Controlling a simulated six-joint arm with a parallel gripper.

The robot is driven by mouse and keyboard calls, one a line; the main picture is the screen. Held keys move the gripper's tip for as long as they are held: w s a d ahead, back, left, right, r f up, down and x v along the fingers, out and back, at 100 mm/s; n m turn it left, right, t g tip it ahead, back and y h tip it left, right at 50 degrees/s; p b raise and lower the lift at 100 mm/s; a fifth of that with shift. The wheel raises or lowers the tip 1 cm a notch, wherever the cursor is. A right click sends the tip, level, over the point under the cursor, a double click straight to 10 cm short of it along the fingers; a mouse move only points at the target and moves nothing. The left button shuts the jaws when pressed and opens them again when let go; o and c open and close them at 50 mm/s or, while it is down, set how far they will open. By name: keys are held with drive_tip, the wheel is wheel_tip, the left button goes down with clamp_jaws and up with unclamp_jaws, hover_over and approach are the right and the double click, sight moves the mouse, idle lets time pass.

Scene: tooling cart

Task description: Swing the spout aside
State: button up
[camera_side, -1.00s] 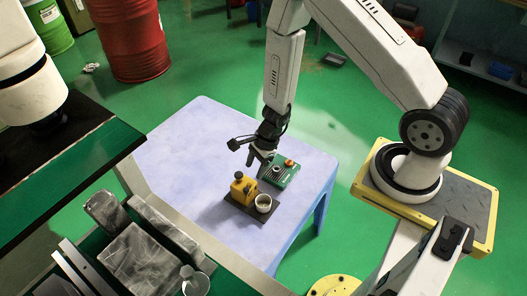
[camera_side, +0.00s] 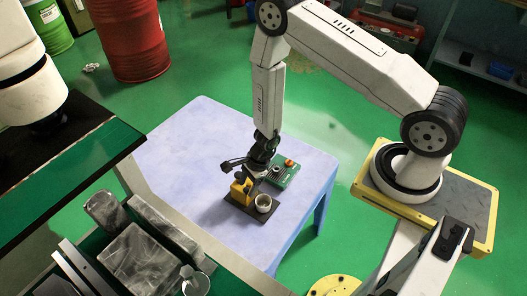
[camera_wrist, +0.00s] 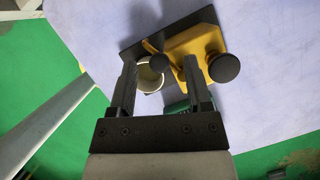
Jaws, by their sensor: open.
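The yellow dispenser body (camera_side: 238,190) stands on a dark base plate (camera_side: 240,212) on the table. In the wrist view the yellow body (camera_wrist: 200,42) has a large black knob, and a narrower yellow part, apparently the spout (camera_wrist: 176,52), reaches left toward a small dark knob (camera_wrist: 157,63). A pale round cup (camera_side: 264,203) stands beside the body; the fingers partly cover it in the wrist view (camera_wrist: 148,80). My gripper (camera_wrist: 160,64) is open, with the small dark knob appearing between its fingertips. Contact cannot be told. In the side view my gripper hides the body's top.
A green board (camera_side: 285,172) with an orange button lies just behind the dispenser. The pale table (camera_side: 185,160) is clear to the left. Dark metal blocks (camera_side: 140,258) lie on a green bench at the front left.

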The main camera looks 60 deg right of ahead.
clamp_jaws()
drive_tip(key=shift+w+a+m, duration=0.1)
drive_tip(key=shift+m, duration=0.2)
drive_tip(key=shift+w+a+m+t+h, duration=0.15)
drive_tip(key=shift+m+t, duration=0.15)
drive_tip(key=shift+m, duration=0.45)
drive_tip(key=shift+w+m+t+h, duration=0.2)
drive_tip(key=shift+m+t, duration=0.1)
drive_tip(key=shift+m, duration=0.5)
drive_tip(key=shift+w+a+m+t+h, duration=0.15)
drive_tip(key=shift+m+t, duration=0.15)
drive_tip(key=shift+m, duration=0.45)
drive_tip(key=shift+d, duration=0.1)
unclamp_jaws()
